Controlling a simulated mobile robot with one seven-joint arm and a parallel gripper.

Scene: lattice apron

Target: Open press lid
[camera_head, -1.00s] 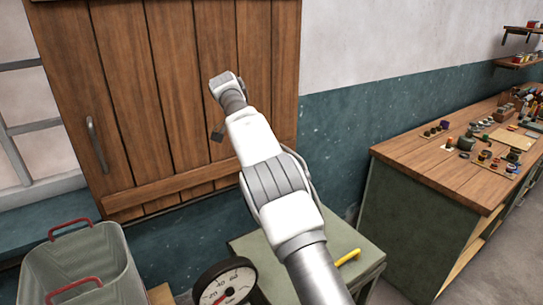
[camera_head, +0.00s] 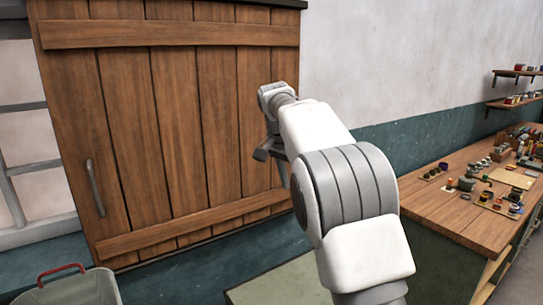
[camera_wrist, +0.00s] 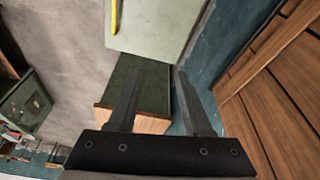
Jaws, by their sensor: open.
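A pale green flat top (camera_wrist: 155,25) with a yellow bar handle (camera_wrist: 122,18) shows at the top of the wrist view; I take it for the press lid, and it looks closed. In the head view, part of the pale green top (camera_head: 270,285) shows at the bottom, and its handle is out of sight. My gripper (camera_wrist: 158,72) is open and empty, with its two dark fingers spread. It is apart from the handle.
A plank door (camera_head: 180,120) with a metal handle (camera_head: 95,188) fills the wall behind my arm. A grey bin (camera_head: 70,288) with a red handle stands at the lower left. A wooden workbench (camera_head: 455,215) with small items is on the right.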

